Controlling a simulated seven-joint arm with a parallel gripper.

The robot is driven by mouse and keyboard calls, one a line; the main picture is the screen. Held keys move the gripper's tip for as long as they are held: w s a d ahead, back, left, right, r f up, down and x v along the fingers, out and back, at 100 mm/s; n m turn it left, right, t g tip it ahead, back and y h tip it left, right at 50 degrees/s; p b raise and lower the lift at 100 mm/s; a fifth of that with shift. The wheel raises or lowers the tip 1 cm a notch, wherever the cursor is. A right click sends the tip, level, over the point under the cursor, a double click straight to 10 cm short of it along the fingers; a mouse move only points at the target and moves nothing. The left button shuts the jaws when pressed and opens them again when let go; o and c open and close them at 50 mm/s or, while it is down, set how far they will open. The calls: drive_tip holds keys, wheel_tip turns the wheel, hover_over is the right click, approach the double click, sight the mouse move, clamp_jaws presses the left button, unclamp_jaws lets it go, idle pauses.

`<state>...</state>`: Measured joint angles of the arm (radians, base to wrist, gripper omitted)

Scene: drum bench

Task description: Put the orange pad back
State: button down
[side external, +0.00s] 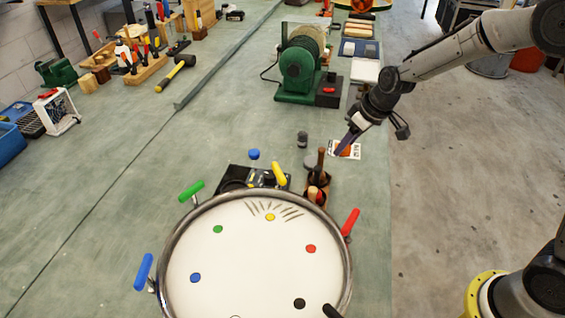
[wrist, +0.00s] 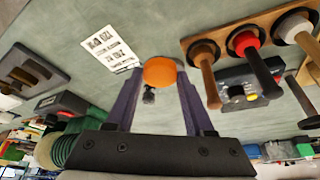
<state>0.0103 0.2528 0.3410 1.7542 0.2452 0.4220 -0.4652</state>
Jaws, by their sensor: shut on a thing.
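The orange pad (wrist: 160,71) is a round orange piece between my fingertips in the wrist view. My gripper (wrist: 158,80) is shut on it, with one purple finger on each side. In the side external view, my gripper (side external: 340,150) is low over the bench by a small printed card (side external: 354,151). An orange patch shows at the fingertips there, but it is too small to tell pad from card. The card also shows in the wrist view, left of the pad. I cannot tell whether the pad touches the bench.
A wooden rack (wrist: 222,32) holds several mallets, close to my gripper. A large drum (side external: 255,262) with coloured dots and handles stands in front. A small dark cylinder (side external: 302,139) stands nearby. A green machine (side external: 299,70) is behind. The bench's left middle is clear.

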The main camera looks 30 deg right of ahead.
drive_tip(key=w+a+r+n+y, duration=0.1)
drive_tip(key=w+a+r+n, duration=0.3)
drive_tip(key=w+a, duration=0.6)
hover_over(281, 160)
drive_tip(key=s, duration=0.1)
drive_tip(key=shift+g, duration=0.3)
drive_tip(key=f, duration=0.5)
drive_tip(key=shift+s+d+f, duration=0.1)
drive_tip(key=shift+d+f, duration=0.2)
drive_tip(key=shift+d, duration=0.05)
drive_tip(key=shift+f, duration=2.8)
drive_tip(key=shift+f, duration=0.1)
drive_tip(key=shift+c, duration=1.4)
unclamp_jaws()
